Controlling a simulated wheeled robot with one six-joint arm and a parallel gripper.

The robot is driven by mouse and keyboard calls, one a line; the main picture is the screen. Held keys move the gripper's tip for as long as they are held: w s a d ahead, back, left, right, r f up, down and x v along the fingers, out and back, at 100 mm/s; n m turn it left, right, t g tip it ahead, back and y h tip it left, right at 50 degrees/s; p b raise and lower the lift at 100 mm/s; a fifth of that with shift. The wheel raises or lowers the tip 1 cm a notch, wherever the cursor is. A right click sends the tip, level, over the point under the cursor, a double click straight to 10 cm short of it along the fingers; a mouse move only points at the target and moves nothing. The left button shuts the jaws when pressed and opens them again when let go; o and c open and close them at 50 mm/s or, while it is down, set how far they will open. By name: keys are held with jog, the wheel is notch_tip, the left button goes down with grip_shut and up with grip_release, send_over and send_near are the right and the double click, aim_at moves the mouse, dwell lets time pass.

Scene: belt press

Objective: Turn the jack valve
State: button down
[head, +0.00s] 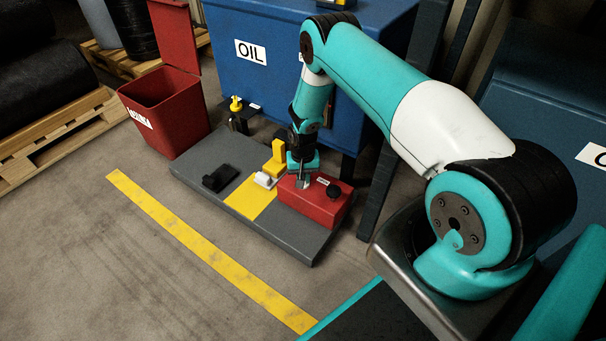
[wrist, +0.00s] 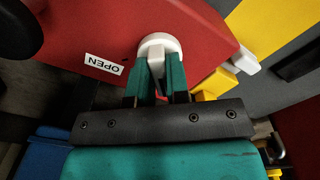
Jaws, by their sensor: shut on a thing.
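An "OPEN" label (wrist: 104,64) lies on the red block to the left of the hub. In the head view my gripper (head: 303,180) points down at the red block (head: 315,208), and it and the wrist hide most of the valve.
A black knob (head: 333,191) stands on the red block beside my gripper. A yellow post (head: 278,157) and a white block (head: 264,180) stand close by on the grey plate (head: 290,244). A black part (head: 220,178) is farther left. A blue oil tank (head: 240,85) stands behind.

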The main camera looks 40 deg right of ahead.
jog(key=shift+n, duration=0.5)
jog(key=c, duration=1.1)
grip_release()
jog(key=shift+r, duration=0.1)
notch_tip(320, 180, up, 17)
jog(key=p, duration=0.7)
jog(key=shift+r, duration=0.1)
